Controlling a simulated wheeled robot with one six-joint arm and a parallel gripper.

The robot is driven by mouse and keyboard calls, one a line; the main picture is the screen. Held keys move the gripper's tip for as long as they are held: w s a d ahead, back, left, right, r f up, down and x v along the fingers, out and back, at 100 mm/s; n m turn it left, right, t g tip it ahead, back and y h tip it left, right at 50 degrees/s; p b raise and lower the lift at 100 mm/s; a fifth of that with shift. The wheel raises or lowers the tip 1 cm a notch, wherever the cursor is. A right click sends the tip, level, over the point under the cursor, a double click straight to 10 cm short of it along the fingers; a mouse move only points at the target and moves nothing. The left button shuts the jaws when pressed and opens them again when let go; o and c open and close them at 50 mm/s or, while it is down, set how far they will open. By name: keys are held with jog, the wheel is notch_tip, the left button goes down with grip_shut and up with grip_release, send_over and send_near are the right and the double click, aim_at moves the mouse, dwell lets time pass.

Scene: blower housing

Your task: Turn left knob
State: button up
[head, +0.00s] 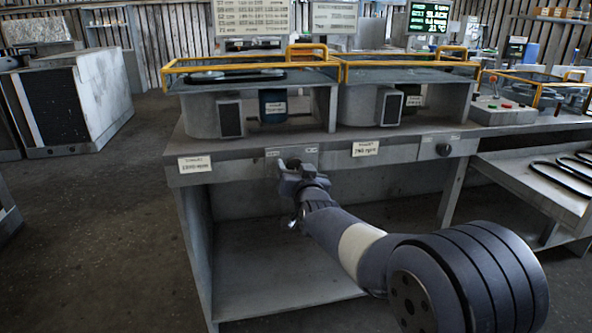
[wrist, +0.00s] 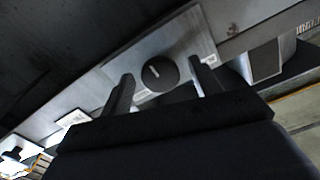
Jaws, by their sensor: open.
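The left knob (wrist: 163,82) is a dark round dial with a short pale mark on its face, set in a light plate on the bench front. In the wrist view it sits between the two fingers of my open gripper (wrist: 160,68), with space visible on both sides. Whether the fingers reach around it in depth I cannot tell. The right knob (head: 443,149) is dark and sits further right on the same panel.
The bench (head: 228,173) has paper labels reading rpm values (head: 195,164) (head: 365,148) on its front. Two grey housings with yellow rails (head: 250,65) (head: 405,63) stand on top. An open shelf (head: 270,285) lies below.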

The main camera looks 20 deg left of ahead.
jog(key=shift+s, duration=0.1)
jog(key=p+v, duration=0.1)
jog(key=v, duration=0.9)
jog(key=shift+s+d, duration=0.25)
jog(key=shift+w, duration=0.1)
jog(key=b+x, duration=0.1)
jog(key=x, duration=0.9)
jog(key=shift+w+a, duration=0.25)
